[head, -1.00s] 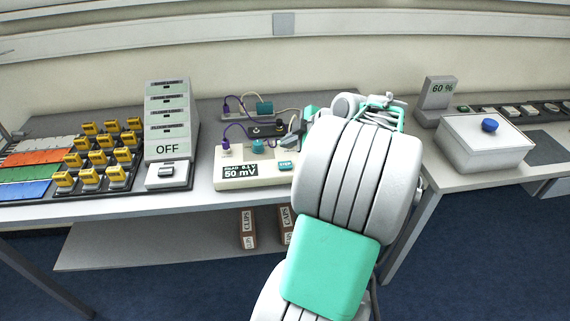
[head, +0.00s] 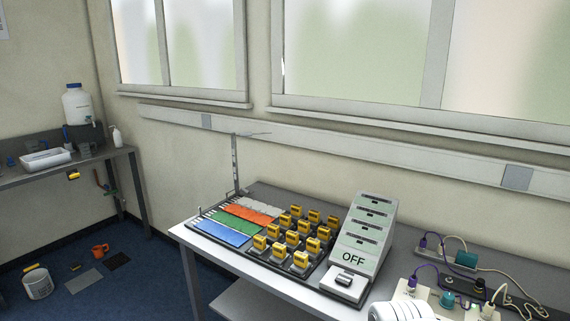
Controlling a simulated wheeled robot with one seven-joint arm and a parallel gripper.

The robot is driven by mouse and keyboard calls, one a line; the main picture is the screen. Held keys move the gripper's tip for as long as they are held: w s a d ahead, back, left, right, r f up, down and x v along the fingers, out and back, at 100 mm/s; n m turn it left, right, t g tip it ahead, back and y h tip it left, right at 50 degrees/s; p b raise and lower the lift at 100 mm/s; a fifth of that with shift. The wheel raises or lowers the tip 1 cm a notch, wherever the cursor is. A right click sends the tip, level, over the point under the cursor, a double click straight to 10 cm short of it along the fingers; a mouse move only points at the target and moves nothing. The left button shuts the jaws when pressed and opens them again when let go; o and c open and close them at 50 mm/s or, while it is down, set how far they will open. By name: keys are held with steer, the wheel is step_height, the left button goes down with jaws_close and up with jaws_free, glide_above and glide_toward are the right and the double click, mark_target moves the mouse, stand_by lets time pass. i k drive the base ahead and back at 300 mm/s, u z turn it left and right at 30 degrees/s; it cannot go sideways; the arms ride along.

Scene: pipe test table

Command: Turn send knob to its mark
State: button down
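The box's display is out of view or hidden. A white rounded link of my arm covers part of the box at the bottom edge. My gripper is not visible in this view.
A rack of yellow blocks (head: 301,259) and coloured strips (head: 247,217) lies further left. A side bench (head: 105,155) stands far left, with a bucket (head: 38,284) and orange mug (head: 100,250) on the floor.

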mark_target(446, 301)
steer(key=z, duration=0.8)
